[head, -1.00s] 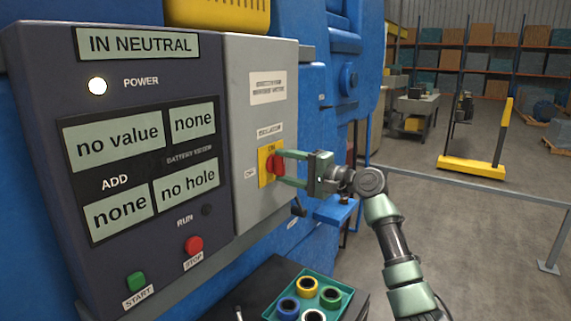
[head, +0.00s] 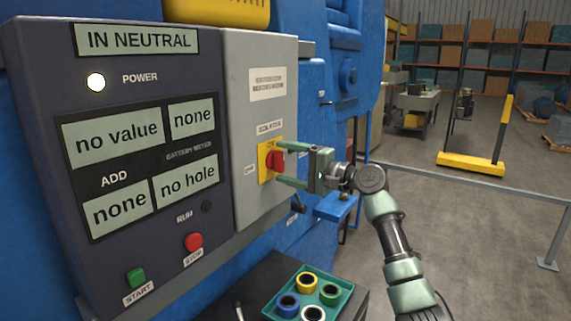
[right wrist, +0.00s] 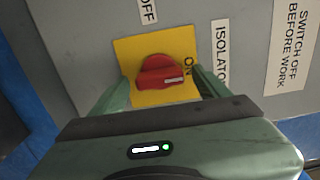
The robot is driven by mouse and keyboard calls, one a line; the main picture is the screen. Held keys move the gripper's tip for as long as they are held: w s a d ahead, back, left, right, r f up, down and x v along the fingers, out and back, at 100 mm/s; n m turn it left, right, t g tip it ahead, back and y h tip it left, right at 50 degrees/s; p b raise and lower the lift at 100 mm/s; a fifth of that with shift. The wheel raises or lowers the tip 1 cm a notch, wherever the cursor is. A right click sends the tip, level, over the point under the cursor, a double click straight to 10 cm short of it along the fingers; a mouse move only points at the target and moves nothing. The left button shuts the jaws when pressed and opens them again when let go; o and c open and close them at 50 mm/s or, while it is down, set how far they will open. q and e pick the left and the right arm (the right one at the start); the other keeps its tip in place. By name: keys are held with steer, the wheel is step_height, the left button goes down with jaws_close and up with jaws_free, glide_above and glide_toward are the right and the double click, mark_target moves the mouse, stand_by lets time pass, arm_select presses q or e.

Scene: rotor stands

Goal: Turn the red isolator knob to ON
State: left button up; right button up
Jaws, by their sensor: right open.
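The red isolator knob (head: 276,161) sits on a yellow plate (head: 264,174) on the grey side panel. In the right wrist view the knob (right wrist: 160,72) has its white mark toward the ON lettering (right wrist: 189,66), away from the OFF label (right wrist: 148,10). In the head view the knob stands about upright. My right gripper (head: 281,164) is open, with one finger above and one below the knob. In the right wrist view its fingers (right wrist: 163,85) show gaps to either side of the knob. My left gripper is not in view.
The dark control panel (head: 60,210) with START and STOP buttons is at the left and reads IN NEUTRAL. A teal tray (head: 345,303) with several coloured rings sits below. A grey rail (head: 470,187) runs behind my right arm. Open floor lies to the right.

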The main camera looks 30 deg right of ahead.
steer(key=b+v, duration=0.3)
steer(key=v, duration=0.4)
steer(key=shift+s+b, duration=0.3)
steer(key=shift+b, duration=0.1)
steer(key=shift+d+f, duration=0.1)
steer(key=shift+d, duration=0.05)
